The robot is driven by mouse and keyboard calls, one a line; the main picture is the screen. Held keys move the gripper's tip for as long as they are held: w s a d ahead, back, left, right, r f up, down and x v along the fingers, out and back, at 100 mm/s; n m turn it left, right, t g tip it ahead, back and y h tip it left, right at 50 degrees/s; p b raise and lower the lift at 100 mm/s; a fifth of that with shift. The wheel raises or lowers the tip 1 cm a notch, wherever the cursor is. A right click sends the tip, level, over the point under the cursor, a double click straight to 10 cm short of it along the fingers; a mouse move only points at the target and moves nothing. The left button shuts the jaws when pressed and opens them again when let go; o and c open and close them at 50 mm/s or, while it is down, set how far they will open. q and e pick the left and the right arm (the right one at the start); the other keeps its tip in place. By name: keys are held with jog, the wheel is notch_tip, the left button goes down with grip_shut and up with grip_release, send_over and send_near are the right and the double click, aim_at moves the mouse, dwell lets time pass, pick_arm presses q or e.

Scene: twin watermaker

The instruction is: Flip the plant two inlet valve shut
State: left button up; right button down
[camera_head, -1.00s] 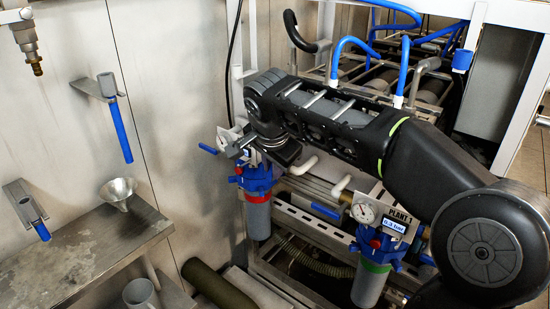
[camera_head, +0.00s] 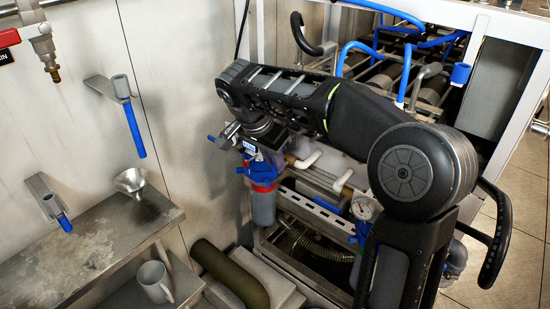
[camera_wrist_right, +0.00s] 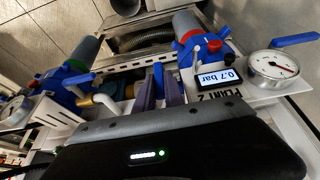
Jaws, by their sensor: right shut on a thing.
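The plant two panel (camera_wrist_right: 215,88) reads 0.7 bar in the right wrist view, with a pressure gauge (camera_wrist_right: 272,66) beside it. My right gripper (camera_wrist_right: 161,90) has its two purple-grey fingers closed around a small blue lever (camera_wrist_right: 158,76) beside the panel. The lever is mostly hidden between them, so its angle and label cannot be read. In the head view the plant two filter (camera_head: 263,205), grey with blue head and red ring, hangs below my right wrist, which covers the grip. My left gripper is in neither view.
Another blue lever (camera_wrist_right: 295,40) passes above the gauge. A neighbouring blue filter head (camera_wrist_right: 62,85) is at the left. In the head view, white-capped brass pipes (camera_head: 302,160) lie right of the filter. A steel bench (camera_head: 95,245) with a funnel (camera_head: 131,180) stands left.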

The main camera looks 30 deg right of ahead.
jog(key=c, duration=1.4)
grip_release()
jog(key=shift+c, duration=0.2)
